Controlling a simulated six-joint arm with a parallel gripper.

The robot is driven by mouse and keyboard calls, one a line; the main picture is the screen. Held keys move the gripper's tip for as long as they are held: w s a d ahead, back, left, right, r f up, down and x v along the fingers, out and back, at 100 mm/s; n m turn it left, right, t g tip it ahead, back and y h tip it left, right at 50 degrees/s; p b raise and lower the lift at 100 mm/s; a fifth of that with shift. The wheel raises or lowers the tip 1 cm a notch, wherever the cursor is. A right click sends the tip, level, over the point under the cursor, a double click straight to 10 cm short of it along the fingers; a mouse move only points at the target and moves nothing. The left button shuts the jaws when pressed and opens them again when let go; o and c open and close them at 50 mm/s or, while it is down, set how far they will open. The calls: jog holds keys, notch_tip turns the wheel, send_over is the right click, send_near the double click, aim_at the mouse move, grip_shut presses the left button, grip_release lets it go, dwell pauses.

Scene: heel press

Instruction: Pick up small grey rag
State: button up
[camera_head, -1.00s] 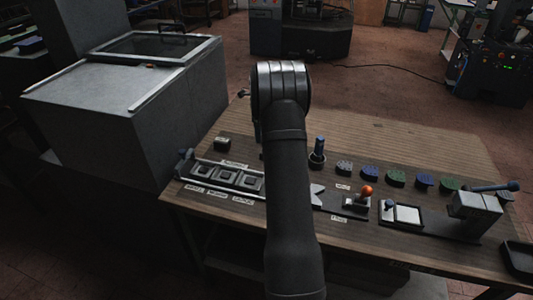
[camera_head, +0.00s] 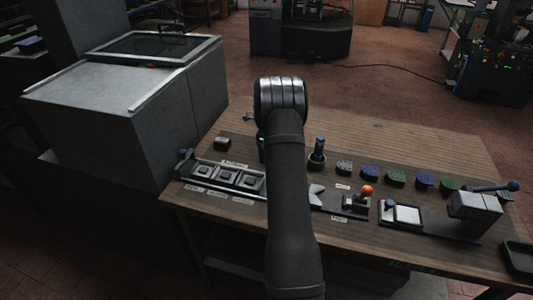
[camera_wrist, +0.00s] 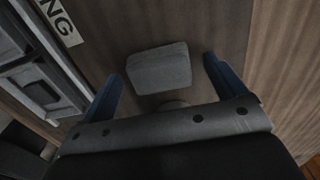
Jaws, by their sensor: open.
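A small grey piece with rounded corners, which looks like the folded grey rag (camera_wrist: 160,68), lies on the wooden table in the wrist view. My gripper (camera_wrist: 163,72) is open, with one blue finger on each side of the rag and clear gaps between. The rag sits mostly ahead of the gripper's palm, near the fingertips. I cannot tell how high the fingertips are above the table. In the head view my own arm hides the rag and most of the gripper.
A tray with several square compartments (camera_head: 226,177) and a label (camera_wrist: 62,22) lie left of the gripper. A blue-handled post (camera_head: 318,152), an orange-knobbed lever (camera_head: 366,191) and several coloured pads (camera_head: 397,178) stand to the right. The far part of the wooden table (camera_head: 400,140) is clear.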

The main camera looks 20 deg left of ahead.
jog(key=shift+c, duration=0.4)
jog(key=c, duration=1)
jog(key=shift+r, duration=0.1)
notch_tip(320, 180, up, 10)
jog(key=shift+f, duration=0.1)
jog(key=shift+o, duration=1)
jog(key=shift+c, duration=0.4)
